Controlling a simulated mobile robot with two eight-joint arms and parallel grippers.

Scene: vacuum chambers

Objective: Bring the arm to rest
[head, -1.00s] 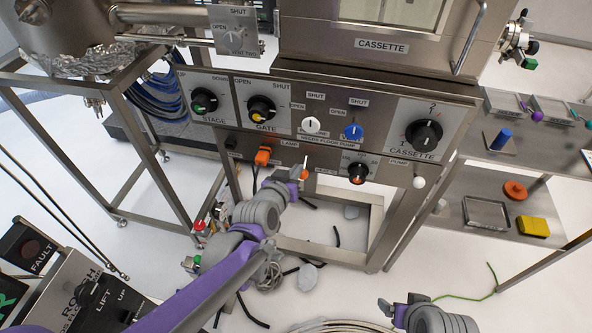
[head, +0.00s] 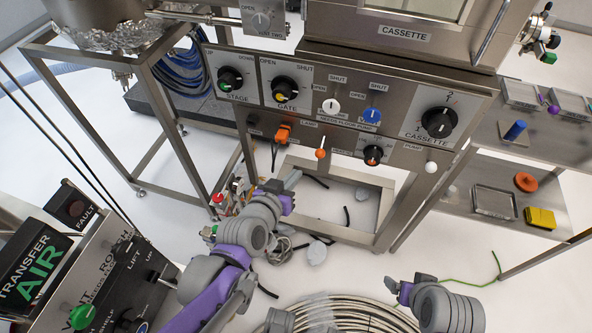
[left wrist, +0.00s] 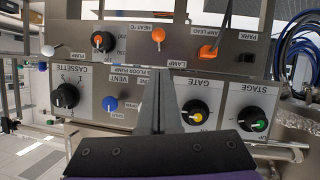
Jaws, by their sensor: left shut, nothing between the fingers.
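My left arm comes in from the lower left in the head view, grey and purple. Its gripper (head: 291,180) is shut and empty, below and in front of the control panel (head: 262,124), apart from it as far as I can see. In the left wrist view the shut fingers (left wrist: 166,80) point at the panel, which appears upside down, with the orange lamp switch (left wrist: 158,35) beyond the tips. My right gripper (head: 393,287) shows at the bottom of the head view, low over the floor; its finger opening is unclear.
The panel carries several knobs, including gate (head: 285,89) and cassette (head: 439,122). A control box (head: 110,280) stands at lower left. A coiled hose (head: 345,313) lies on the floor. A shelf (head: 455,200) at right holds a yellow block (head: 540,218) and an orange piece.

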